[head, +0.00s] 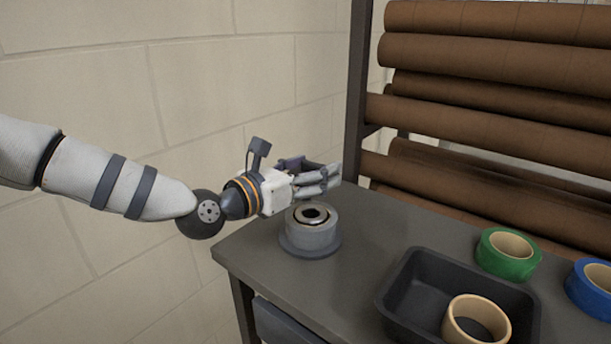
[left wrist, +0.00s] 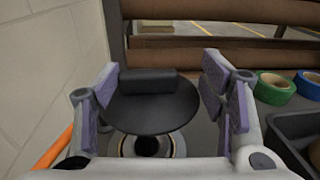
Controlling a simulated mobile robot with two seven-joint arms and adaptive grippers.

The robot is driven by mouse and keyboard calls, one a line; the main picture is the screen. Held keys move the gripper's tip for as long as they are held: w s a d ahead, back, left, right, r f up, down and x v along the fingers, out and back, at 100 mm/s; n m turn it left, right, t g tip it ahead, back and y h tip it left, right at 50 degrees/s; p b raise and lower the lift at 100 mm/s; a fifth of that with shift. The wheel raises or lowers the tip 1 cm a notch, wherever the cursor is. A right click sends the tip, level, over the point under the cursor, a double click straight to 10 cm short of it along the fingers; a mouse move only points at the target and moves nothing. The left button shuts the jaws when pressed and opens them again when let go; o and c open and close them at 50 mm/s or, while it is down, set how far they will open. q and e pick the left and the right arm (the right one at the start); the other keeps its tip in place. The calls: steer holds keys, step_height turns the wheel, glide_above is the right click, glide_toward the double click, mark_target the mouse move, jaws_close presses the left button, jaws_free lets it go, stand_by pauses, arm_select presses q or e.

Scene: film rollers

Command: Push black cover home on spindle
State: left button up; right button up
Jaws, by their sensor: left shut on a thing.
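The black cover (left wrist: 150,110) is a dark round disc with a raised block (left wrist: 148,82) on it. It shows between the fingers of my left gripper (head: 328,174) in the left wrist view, and the gripper is shut on it by its rim. In the head view the fingers largely hide the cover. The spindle (head: 311,233) is a grey round hub on a wider base, with a bright ring and dark centre on top. It stands upright on the table, below and slightly left of the fingertips. Its top (left wrist: 148,148) shows beyond the disc's edge in the wrist view, so the two are apart.
A dark tray (head: 399,268) holding a tan tape roll (head: 457,324) is right of the spindle. Green (head: 491,260) and blue (head: 584,297) tape rolls stand on the table (head: 370,225). Brown film rollers (head: 480,60) on a rack rise behind. A block wall is at left.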

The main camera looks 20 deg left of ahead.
arm_select(q)
steer(key=shift+w+a, duration=0.25)
steer(key=shift+a, duration=0.05)
steer(key=shift+f, duration=0.2)
step_height(320, 180, down, 6)
steer(key=shift+d+f+b, duration=0.1)
steer(key=shift+f+b, duration=0.15)
steer(key=shift+b, duration=0.9)
steer(key=shift+s+f+b, duration=0.1)
steer(key=shift+f+b, duration=0.2)
steer(key=shift+f, duration=0.25)
arm_select(e)
steer(key=shift+g, duration=0.6)
steer(key=s+f, duration=0.3)
steer(key=shift+s+a+f, duration=0.1)
steer(key=shift+f, duration=0.2)
arm_select(q)
steer(key=shift+r, duration=0.1)
arm_select(e)
steer(key=shift+s+f, duration=0.2)
steer(key=shift+f, duration=0.05)
arm_select(q)
steer(key=shift+f+b, duration=0.4)
steer(key=shift+f, duration=0.05)
arm_select(e)
steer(key=shift+s+f, duration=0.2)
arm_select(q)
steer(key=shift+r, duration=0.1)
steer(key=shift+c, duration=0.2)
